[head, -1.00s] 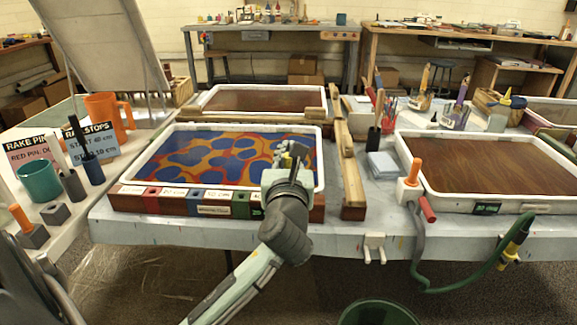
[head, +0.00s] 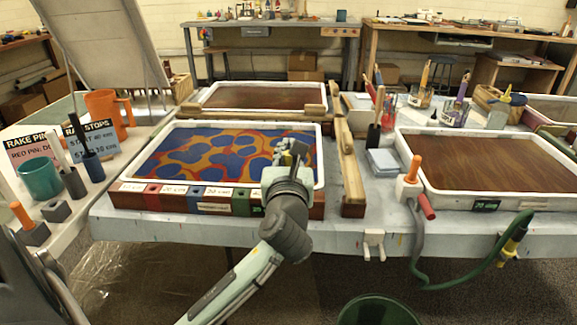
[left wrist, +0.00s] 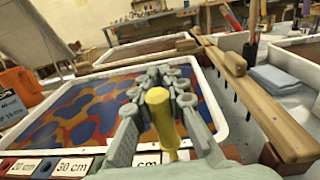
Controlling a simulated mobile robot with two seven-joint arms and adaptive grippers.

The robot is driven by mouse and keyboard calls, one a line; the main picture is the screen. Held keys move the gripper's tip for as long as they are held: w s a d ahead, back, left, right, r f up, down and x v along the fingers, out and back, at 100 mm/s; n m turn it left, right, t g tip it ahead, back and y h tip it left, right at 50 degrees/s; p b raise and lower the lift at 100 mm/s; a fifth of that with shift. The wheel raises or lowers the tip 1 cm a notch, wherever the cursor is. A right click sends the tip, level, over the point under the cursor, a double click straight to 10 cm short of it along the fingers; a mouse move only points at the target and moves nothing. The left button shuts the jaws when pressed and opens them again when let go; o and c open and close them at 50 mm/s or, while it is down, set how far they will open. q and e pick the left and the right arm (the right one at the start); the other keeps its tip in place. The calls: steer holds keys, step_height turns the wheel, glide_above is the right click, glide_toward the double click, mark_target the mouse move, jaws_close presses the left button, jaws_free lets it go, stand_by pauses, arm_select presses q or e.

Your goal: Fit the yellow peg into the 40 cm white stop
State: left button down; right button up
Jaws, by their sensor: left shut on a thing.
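My left gripper (head: 292,152) is shut on the yellow peg (left wrist: 163,120), which stands roughly upright between the fingers in the left wrist view. In the head view the gripper is over the right part of the near marbling tray (head: 150,138), close to its front rail (head: 128,198). The rail carries coloured stops with labels, among them a red one (head: 152,196), a blue one (head: 193,200) and a green one (head: 241,203). I cannot clearly pick out the white stop. In the left wrist view the fingers and peg partly cover a "cm" label. My right gripper is out of view.
Wooden bars (head: 352,175) lie just right of the tray. Beyond them are blue cloths (head: 382,161) and a second tray (head: 470,208) with brown liquid. An orange-handled peg stands in a white block (head: 408,190). A side table at left holds cups, blocks and signs.

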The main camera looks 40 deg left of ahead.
arm_select(q)
steer(key=shift+f+b, duration=0.75)
steer(key=shift+f, duration=1.35)
steer(key=shift+r, duration=0.1)
steer(key=c, duration=1.4)
jaws_free()
steer(key=shift+c, duration=0.2)
steer(key=v, duration=1.2)
